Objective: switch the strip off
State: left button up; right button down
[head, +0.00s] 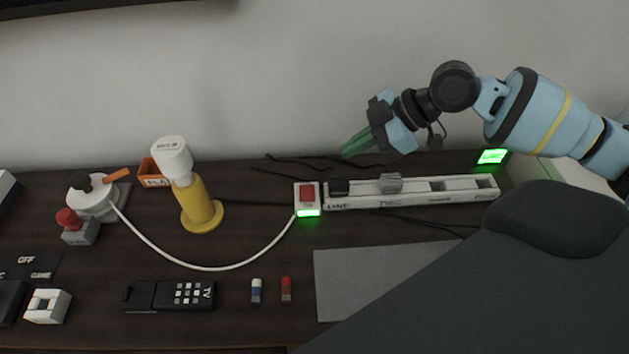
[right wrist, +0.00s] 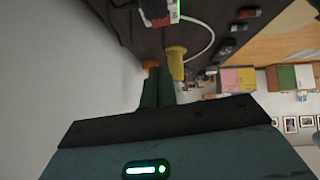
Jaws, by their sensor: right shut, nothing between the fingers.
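The white power strip (head: 415,196) lies along the back of the dark table, right of centre in the head view. A red rocker switch (head: 307,192) sits at its left end, with a lit green light (head: 309,213) just below it. Dark and grey plugs (head: 390,183) sit in the strip. My right gripper (head: 352,146) is shut and empty, in the air above and behind the strip's left part, apart from the switch. Its green fingers (right wrist: 159,88) also show in the right wrist view, with part of the strip at the top edge. My left gripper is not in view.
A white cord runs from the switch end to a round white device (head: 93,197) at left. A yellow stand with a white top (head: 200,208) stands left of the switch. A TV remote (head: 168,295), two small cylinders and a grey mat (head: 375,275) lie in front. The wall is close behind.

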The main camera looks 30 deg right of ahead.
send_over(302, 188)
jog(key=s+d, duration=0.2)
notch_tip(302, 188, down, 7)
notch_tip(302, 188, down, 2)
jog(key=shift+w+d+f, duration=0.1)
jog(key=shift+d+f, duration=0.05)
jog(key=shift+f, duration=0.85)
